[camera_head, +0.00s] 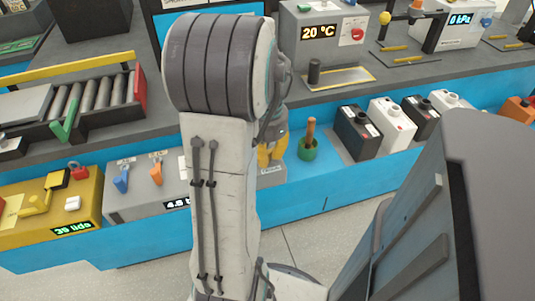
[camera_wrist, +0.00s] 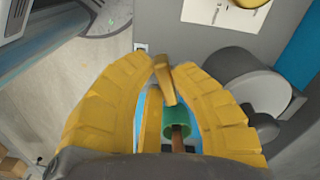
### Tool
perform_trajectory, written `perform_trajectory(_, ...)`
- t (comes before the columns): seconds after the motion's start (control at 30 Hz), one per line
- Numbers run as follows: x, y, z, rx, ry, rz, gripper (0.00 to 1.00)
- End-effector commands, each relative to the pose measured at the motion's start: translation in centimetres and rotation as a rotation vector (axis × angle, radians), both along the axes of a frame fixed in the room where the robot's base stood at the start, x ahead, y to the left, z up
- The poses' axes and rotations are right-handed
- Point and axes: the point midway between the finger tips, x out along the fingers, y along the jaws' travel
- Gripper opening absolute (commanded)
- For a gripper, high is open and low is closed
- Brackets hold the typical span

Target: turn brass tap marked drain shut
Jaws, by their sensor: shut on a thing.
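My gripper (camera_head: 272,155) shows in the head view as yellow fingers behind my arm, low at the front of the bench. In the wrist view its two yellow fingers (camera_wrist: 164,68) come together on a small brass lever, the tap handle (camera_wrist: 165,84). The fingers are shut on it, one at each side. The handle slants slightly in the picture. The tap's body is hidden behind the fingers. In the head view my arm and gripper hide the tap, and a partly covered lettered plate (camera_head: 271,171) shows just below the fingers.
Black and white battery-like blocks (camera_head: 392,125) stand farther right. A grey box with blue and orange levers (camera_head: 140,190) is left of my arm. A grey cylinder (camera_wrist: 246,82) sits beside the right finger.

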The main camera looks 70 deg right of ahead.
Motion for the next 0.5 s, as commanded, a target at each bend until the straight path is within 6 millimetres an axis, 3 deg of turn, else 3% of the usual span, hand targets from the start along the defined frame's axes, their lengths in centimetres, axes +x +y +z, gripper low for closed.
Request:
perform_trajectory(0.03, -0.02, 0.08, -0.14, 0.004, 0.001, 0.0, 0.0)
perform_trajectory(0.07, -0.03, 0.09, -0.14, 0.004, 0.001, 0.0, 0.24)
perform_trajectory(0.1, -0.02, 0.08, -0.14, 0.004, 0.001, 0.0, 0.27)
perform_trajectory(0.33, -0.01, 0.03, -0.06, 0.001, 0.0, 0.001, 0.48)
perform_trajectory(0.5, 0.01, -0.03, -0.01, -0.001, 0.0, 0.001, 0.48)
